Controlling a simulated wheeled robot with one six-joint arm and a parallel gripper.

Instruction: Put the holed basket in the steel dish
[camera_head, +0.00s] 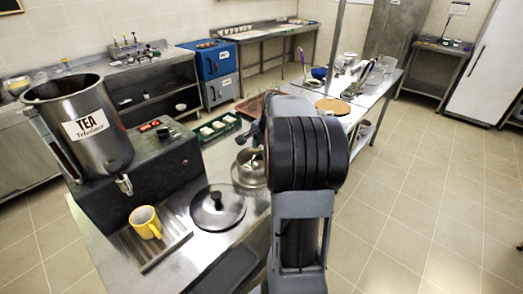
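A round steel dish (240,178) stands on the steel counter, left of my arm, and its right side is partly hidden by the arm. Something small and pale shows inside it, too small to make out. I cannot pick out the holed basket for certain; my arm blocks part of the counter. My gripper (254,143) is above the far side of the dish, mostly hidden by my arm. Whether its fingers are open, shut or holding something does not show.
A black-knobbed lid (228,214) lies in front of the dish. A yellow mug (145,222) stands on a drip tray below the tea urn (104,138). Behind are a green tray (205,140) of white pieces, a reddish tray (252,107) and a round wooden board (333,106).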

